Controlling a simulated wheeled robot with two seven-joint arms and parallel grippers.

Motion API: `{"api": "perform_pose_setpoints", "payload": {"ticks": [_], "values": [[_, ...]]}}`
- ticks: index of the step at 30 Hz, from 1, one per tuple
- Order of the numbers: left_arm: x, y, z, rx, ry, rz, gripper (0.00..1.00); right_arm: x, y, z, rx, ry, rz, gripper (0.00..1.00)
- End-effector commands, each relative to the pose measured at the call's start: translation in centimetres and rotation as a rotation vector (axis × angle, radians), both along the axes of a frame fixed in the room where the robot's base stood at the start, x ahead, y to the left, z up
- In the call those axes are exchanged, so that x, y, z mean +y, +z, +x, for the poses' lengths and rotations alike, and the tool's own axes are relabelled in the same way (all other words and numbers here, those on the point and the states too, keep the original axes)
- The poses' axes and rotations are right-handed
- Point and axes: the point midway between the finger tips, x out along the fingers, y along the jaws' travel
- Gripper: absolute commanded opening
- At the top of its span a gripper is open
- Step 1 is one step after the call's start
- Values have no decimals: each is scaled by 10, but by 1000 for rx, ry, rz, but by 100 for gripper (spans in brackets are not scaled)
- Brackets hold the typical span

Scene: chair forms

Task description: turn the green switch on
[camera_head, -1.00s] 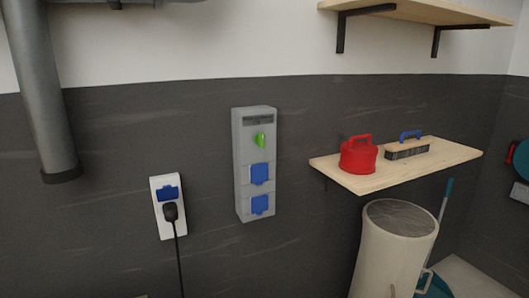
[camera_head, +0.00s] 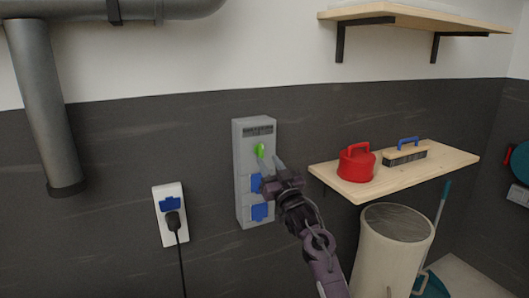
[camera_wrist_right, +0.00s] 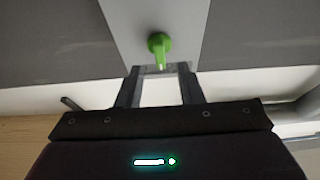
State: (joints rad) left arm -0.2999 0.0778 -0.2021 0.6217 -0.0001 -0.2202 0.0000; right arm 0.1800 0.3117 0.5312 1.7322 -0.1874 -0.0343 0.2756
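The green switch (camera_head: 260,150) is a small knob near the top of a grey wall box (camera_head: 242,205). My right gripper (camera_head: 270,163) is raised in front of the box, just below and to the right of the switch in the head view. In the right wrist view the green switch (camera_wrist_right: 159,46) lies ahead, between the lines of the two fingers. The gripper (camera_wrist_right: 161,70) there is open with nothing between its fingers. Whether a fingertip touches the switch I cannot tell. My left gripper is in no view.
Two blue socket covers (camera_head: 259,212) sit below the switch, the upper partly hidden by my gripper. A wooden shelf (camera_head: 455,160) with a red can (camera_head: 356,164) and a brush (camera_head: 404,153) is to the right. A white bin (camera_head: 388,255) stands below it. A black plug (camera_head: 173,221) sits left.

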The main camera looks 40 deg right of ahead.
Motion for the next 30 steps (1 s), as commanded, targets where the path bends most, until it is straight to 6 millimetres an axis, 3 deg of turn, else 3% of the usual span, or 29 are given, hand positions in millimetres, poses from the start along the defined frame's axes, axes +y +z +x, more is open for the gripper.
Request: {"api": "perform_pose_setpoints", "payload": {"ticks": [1,7,18,26,30], "values": [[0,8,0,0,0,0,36,-3,9,8,-2,-1,0,34],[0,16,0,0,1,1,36,-10,15,30,1,-1,1,34],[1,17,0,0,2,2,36,-11,15,36,1,0,-1,34],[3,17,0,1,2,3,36,-11,15,36,1,0,-1,0],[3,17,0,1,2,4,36,-11,15,36,1,0,0,0]]}}
